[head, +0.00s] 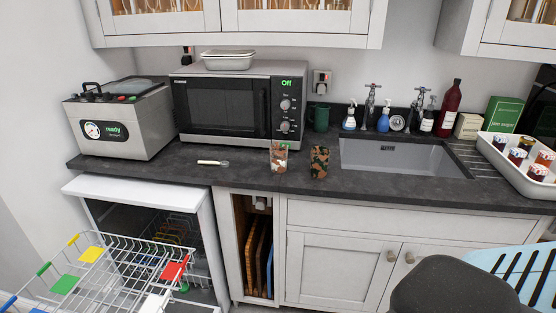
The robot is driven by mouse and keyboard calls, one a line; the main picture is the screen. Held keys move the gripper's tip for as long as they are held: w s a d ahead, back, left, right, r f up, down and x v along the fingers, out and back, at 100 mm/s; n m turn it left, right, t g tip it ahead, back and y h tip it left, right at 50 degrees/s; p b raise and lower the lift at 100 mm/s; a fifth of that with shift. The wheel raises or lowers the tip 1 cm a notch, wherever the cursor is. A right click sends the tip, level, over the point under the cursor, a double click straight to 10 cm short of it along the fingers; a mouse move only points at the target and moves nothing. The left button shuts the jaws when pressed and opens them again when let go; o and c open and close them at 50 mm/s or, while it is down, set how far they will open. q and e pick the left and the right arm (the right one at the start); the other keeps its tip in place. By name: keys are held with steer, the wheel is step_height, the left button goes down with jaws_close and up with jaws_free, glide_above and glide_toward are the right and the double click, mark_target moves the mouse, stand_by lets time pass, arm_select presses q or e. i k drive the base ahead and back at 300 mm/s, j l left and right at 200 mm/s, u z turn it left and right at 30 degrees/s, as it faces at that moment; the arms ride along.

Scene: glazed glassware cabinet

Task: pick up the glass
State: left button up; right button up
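A clear glass (279,157) stands upright on the dark worktop, in front of the microwave's right side and near the front edge. Something reddish-brown shows in its lower part; I cannot tell whether it is contents or decoration. Just right of it, apart, stands a dark tumbler-shaped item (319,162) with an orange-brown pattern. More glassware shows dimly behind the panes of the upper cabinet (302,18). Neither of my grippers is in view.
A microwave (235,105) and a steel appliance (120,118) stand behind and left. A peeler-like tool (213,163) lies left of the glass. The sink (395,158) is right. Below, an open dishwasher's rack (110,270) sticks out. A dark rounded shape (455,287) fills the lower right.

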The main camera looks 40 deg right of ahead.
mark_target(279, 151)
steer(key=z, duration=1.7)
steer(key=i+z, duration=0.3)
steer(key=i+l, duration=0.1)
steer(key=i, duration=0.4)
